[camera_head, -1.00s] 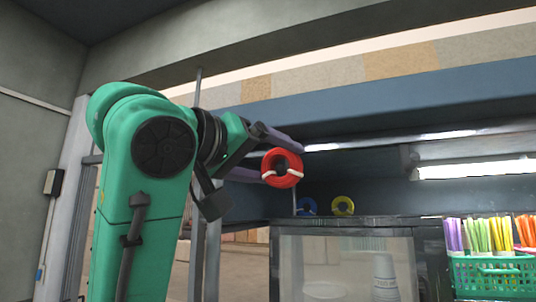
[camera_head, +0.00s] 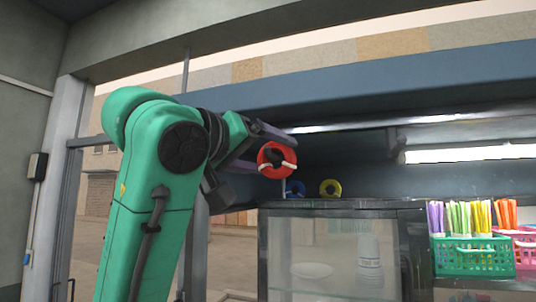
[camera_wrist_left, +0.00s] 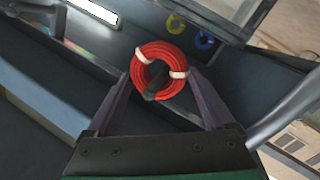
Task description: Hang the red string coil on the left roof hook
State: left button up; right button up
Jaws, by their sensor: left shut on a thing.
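The red string coil (camera_head: 266,160) with white ties is held by my left gripper (camera_head: 280,150), below the blue roof beam in the head view. In the left wrist view the coil (camera_wrist_left: 149,62) sits between the two fingers of the gripper (camera_wrist_left: 157,95), and a dark piece shows in its hole. A blue coil (camera_head: 295,188) and a yellow coil (camera_head: 330,188) hang farther back; the blue one is partly behind the red coil's area. I cannot make out the left roof hook clearly. My right gripper is not in view.
A glass cabinet (camera_head: 335,212) stands below the coils. A green basket (camera_head: 472,262) of coloured sticks is at the right, with a pink basket (camera_head: 524,245) beside it. The blue roof beam (camera_head: 400,88) runs above. A vertical post (camera_head: 186,70) rises behind my arm.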

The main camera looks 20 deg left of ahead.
pick_arm(q)
jog(key=o, duration=1)
jog(key=shift+s+a+f+b, duration=0.15)
jog(key=shift+s+a+b, duration=0.05)
jog(key=shift+s+b, duration=0.25)
jog(key=b+v, duration=0.5)
jog(key=v, duration=0.8)
jog(key=shift+s+a+b, duration=0.15)
jog(key=shift+s+b, duration=0.15)
jog(key=shift+s, duration=0.05)
jog(key=shift+w, duration=0.1)
